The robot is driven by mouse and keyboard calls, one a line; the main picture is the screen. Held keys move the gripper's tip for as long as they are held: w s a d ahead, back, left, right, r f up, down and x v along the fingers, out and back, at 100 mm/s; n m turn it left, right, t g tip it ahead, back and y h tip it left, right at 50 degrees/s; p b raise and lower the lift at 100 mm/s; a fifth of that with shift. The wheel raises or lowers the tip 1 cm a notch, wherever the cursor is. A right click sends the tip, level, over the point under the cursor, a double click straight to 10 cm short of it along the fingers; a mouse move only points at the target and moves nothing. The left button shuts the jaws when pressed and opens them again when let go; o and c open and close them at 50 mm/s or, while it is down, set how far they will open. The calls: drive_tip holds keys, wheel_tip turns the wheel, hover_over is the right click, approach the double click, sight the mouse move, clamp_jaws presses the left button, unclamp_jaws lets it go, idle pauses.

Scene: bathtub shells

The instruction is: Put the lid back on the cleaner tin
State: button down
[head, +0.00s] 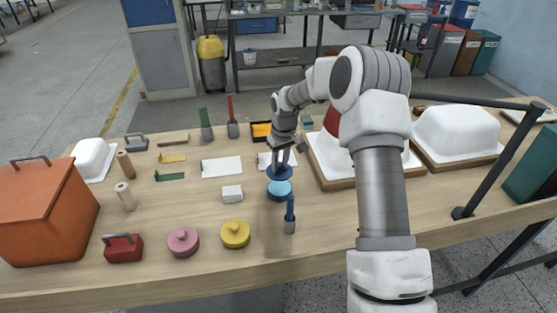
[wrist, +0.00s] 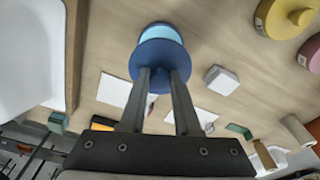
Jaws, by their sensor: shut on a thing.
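My gripper (head: 284,160) is shut on the dark blue lid (head: 279,172), a disc that it holds above the worktop. The cleaner tin (head: 279,190) stands just in front of the lid and shows a light blue top. In the wrist view the lid (wrist: 160,57) sits at the fingertips (wrist: 161,73) and overlaps part of the tin (wrist: 158,31). The lid looks off-centre from the tin there. I cannot tell whether lid and tin touch.
A dark blue-handled tool (head: 290,215) stands upright close in front of the tin. A yellow lidded tin (head: 235,234) and a pink one (head: 183,242) are front left. A white block (head: 232,193) lies left. White shells on boards (head: 328,180) are right.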

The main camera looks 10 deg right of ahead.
sight(281, 173)
drive_tip(key=shift+f+b, duration=1.9)
drive_tip(key=shift+f, duration=1.35)
drive_tip(key=shift+f+b, duration=0.15)
drive_tip(key=shift+b, duration=0.25)
drive_tip(key=shift+c, duration=0.3)
unclamp_jaws()
idle(0.3)
drive_tip(key=shift+r+p, duration=2.05)
drive_tip(key=shift+r, duration=1.5)
drive_tip(key=shift+s, duration=0.1)
